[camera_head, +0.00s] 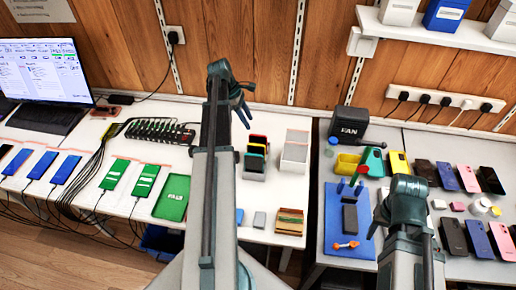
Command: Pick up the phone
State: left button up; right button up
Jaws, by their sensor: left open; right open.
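Several phones show in the head view, and I cannot tell which one the task means. A dark grey phone (350,218) lies on a blue mat (334,238) on the right table. More phones lie at the right, among them a yellow one (399,164), a dark one (453,235) and a pink one (502,241). Blue phones (42,165) and green phones (115,174) lie on the left table. My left gripper (244,112) is open and empty above the back of the left table. My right gripper (377,218) is open, just right of the dark grey phone; its fingers are partly hidden.
A laptop (45,78) stands at the far left, with cables running to the phones. A green tray (172,197), card holders (256,157) and a white box (295,152) stand on the left table. A black FAN box (349,125) and a yellow bin (347,164) stand behind the mat.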

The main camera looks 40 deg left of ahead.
pick_arm(q)
jog(key=b+x, duration=0.7)
jog(key=x, duration=0.1)
jog(key=shift+d, duration=0.15)
pick_arm(e)
notch_tip(320, 180, down, 8)
jog(key=shift+r, duration=0.15)
notch_tip(320, 180, down, 5)
jog(key=b, duration=0.5)
jog(key=shift+r, duration=0.1)
pick_arm(q)
jog(key=x, duration=0.5)
jog(key=shift+s+d+f, duration=0.1)
jog(key=shift+s+d, duration=0.1)
jog(key=shift+d, duration=0.1)
pick_arm(e)
jog(key=shift+r, duration=0.1)
pick_arm(q)
grip_shut()
